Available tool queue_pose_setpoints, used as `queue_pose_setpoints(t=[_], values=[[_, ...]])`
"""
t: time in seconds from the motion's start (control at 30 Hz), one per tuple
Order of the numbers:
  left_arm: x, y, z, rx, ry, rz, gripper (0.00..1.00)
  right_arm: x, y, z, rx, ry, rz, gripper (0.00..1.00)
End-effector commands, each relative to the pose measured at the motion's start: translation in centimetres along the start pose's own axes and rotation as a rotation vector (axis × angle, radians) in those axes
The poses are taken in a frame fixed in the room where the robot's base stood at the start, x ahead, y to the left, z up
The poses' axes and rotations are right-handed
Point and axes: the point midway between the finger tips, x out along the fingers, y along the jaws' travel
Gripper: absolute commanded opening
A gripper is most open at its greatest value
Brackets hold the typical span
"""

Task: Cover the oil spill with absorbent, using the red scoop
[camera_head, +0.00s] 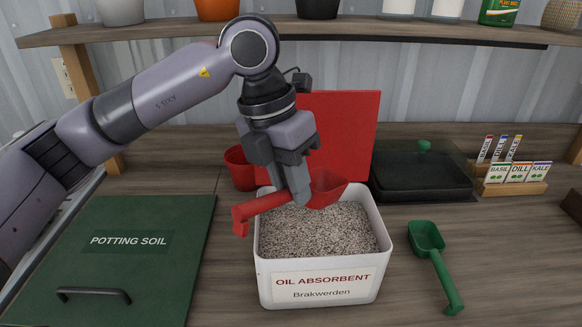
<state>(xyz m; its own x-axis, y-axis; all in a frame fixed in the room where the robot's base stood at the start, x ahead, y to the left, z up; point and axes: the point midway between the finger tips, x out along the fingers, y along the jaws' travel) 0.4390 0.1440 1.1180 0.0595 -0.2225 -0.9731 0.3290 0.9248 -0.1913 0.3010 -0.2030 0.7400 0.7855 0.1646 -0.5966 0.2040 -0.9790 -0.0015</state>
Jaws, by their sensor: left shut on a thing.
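My left gripper (297,190) is shut on the handle of the red scoop (327,188). It holds the scoop over the back left part of the white bin (262,272) labelled OIL ABSORBENT. The scoop's bowl is to the right and its handle end hangs over the bin's left rim. I cannot tell whether the bowl holds anything. Grey-beige granules, the absorbent (325,232), fill much of the bin. A red lid or panel (345,130) stands upright behind the bin. No oil spill is visible. My right gripper is not in view.
A green scoop (437,265) lies right of the bin. A green POTTING SOIL lid (150,275) is at the left. A red pot (240,168), a dark lidded tray (420,178) and a seed packet rack (510,187) stand behind. A shelf (170,32) runs above.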

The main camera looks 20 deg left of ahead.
Motion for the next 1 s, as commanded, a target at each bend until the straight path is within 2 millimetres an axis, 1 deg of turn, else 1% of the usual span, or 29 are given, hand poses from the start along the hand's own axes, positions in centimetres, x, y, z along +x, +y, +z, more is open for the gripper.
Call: queue_pose_setpoints(t=[0.33,0.4,1.0], values=[[3.6,0.6,0.0,-0.024,0.127,0.009,0.0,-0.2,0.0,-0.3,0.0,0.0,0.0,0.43],[4.5,0.8,0.1,-0.022,0.121,0.009,0.0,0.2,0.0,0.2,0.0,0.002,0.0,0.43],[10.4,1.8,1.0,-0.022,0.12,0.009,0.0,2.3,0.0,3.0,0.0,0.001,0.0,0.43]])
